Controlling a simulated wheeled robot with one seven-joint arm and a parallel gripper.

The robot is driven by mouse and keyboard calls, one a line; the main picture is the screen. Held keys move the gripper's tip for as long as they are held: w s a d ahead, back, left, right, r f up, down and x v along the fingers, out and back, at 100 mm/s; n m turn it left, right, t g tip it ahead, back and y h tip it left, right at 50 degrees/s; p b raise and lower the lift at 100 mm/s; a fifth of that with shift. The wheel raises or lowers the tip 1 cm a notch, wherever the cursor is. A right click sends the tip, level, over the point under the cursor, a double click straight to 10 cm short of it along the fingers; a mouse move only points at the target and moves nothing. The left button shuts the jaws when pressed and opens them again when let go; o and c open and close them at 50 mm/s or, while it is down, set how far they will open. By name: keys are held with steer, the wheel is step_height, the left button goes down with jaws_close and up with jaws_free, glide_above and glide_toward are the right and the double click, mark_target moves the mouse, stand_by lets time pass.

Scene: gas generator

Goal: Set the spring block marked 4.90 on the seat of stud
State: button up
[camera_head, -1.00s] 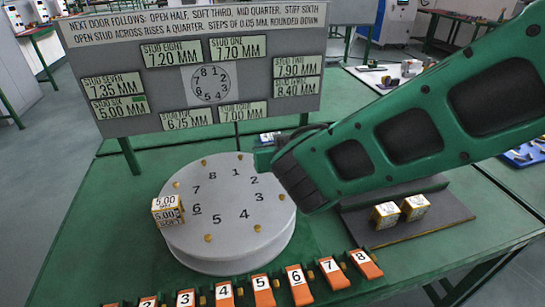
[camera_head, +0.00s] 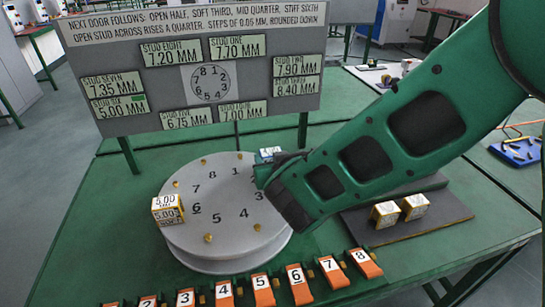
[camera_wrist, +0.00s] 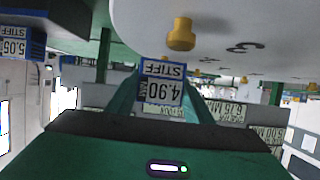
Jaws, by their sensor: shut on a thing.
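My gripper (camera_head: 268,166) is shut on the blue-edged spring block marked 4.90 STIFF (camera_wrist: 161,90). In the head view only a bit of the block (camera_head: 270,152) shows, over the right part of the round grey disc (camera_head: 190,245). In the wrist view the label is upside down. A brass stud (camera_wrist: 181,35) near the disc's numeral 3 shows just beyond the block; I cannot tell the gap. Brass studs such as one at the front (camera_head: 208,238) ring the disc. My arm hides the disc's right edge.
A yellow block marked 5.00 (camera_head: 167,210) sits at the disc's left edge near 6. Two yellow blocks (camera_head: 384,214) (camera_head: 415,207) stand on a dark tray (camera_head: 440,224). A blue block marked 5.05 (camera_wrist: 14,45) shows in the wrist view. A sign board (camera_head: 120,122) stands behind; orange numbered tabs (camera_head: 264,292) line the front.

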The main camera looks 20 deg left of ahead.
steer(key=o, duration=1.3)
steer(key=shift+f, duration=0.1)
steer(key=shift+r, duration=0.3)
steer(key=v, duration=1.2)
steer(key=shift+d+r, duration=0.1)
steer(key=shift+r, duration=0.25)
